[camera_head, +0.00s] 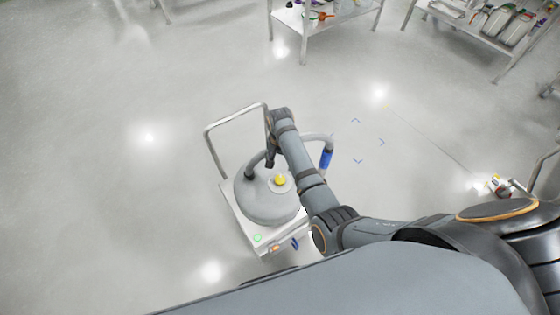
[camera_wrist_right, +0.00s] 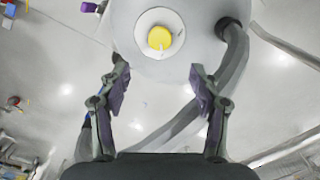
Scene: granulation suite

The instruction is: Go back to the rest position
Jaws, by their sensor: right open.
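My right arm reaches out over a wheeled cart in the head view. Its gripper (camera_head: 271,157) hangs at the arm's far end, above the cart's grey rounded vessel. In the right wrist view the gripper (camera_wrist_right: 160,92) is open, with nothing between its fingers. The vessel (camera_head: 262,205) has a yellow knob (camera_head: 280,180) on a white disc on top. In the right wrist view the yellow knob (camera_wrist_right: 159,38) lies beyond the fingertips, apart from them. My left gripper is not in the head view.
The cart (camera_head: 228,203) has a metal push handle (camera_head: 212,151) and a grey hose with a blue end (camera_head: 326,158). Metal shelves (camera_head: 335,17) with items stand at the back, more (camera_head: 480,35) at the back right. The floor to the left is clear.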

